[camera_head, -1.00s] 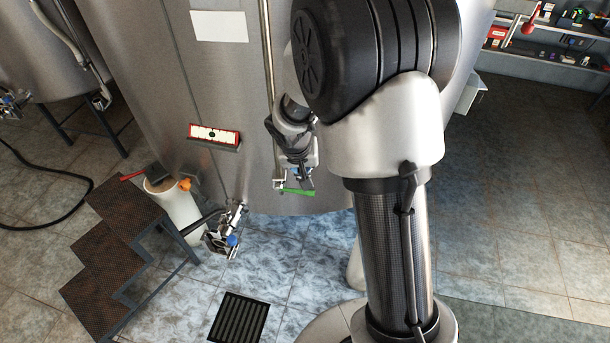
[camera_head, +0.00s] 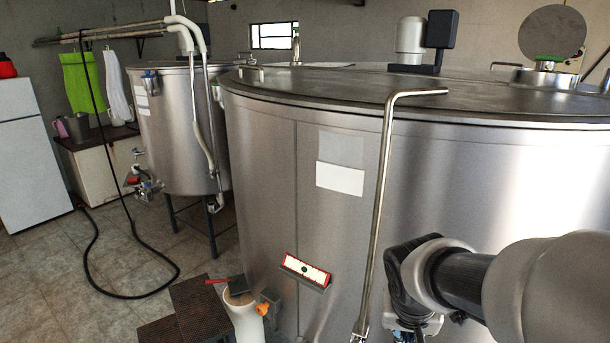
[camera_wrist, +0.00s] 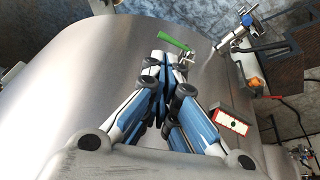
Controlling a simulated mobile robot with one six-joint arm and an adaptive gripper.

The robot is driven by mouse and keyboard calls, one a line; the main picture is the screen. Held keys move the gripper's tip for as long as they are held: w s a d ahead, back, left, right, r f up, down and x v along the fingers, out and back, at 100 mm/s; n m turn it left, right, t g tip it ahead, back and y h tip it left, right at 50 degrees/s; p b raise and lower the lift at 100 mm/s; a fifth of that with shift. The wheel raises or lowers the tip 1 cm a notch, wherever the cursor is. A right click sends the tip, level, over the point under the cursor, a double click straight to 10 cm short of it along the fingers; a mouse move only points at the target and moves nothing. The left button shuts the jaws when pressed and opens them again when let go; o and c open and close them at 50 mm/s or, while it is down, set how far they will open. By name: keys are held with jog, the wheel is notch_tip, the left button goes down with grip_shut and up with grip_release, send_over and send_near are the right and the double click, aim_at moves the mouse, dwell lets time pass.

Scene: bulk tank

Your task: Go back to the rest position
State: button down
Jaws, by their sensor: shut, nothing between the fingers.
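My gripper (camera_wrist: 165,66) is shut with nothing between its blue-and-white fingers. In the wrist view it points along the curved steel wall of the large tank (camera_wrist: 60,85). A green handle (camera_wrist: 172,38) shows just beyond the fingertips; I cannot tell the exact gap. In the head view my arm comes in from the lower right, in front of the large tank (camera_head: 258,170). Only the upper part of my gripper shows there, at the bottom edge, right of the bent steel pipe (camera_head: 376,220). The fingertips are cut off.
A red-framed white block (camera_head: 305,270) sits on the tank wall, also seen in the wrist view (camera_wrist: 232,122). Dark steps (camera_head: 200,310) and a white cylinder (camera_head: 243,318) stand at lower left. A black hose (camera_head: 92,250) lies on open floor. A smaller tank (camera_head: 175,130) stands behind.

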jog(key=s+a+r+n+y, duration=0.1)
jog(key=s+a+r, duration=0.1)
jog(key=s, duration=0.6)
jog(key=s+a+r+n+t+y+b, duration=0.1)
jog(key=s+a+r+n, duration=0.1)
jog(key=s, duration=0.6)
jog(key=shift+s+a+r, duration=0.25)
jog(key=shift+s, duration=0.1)
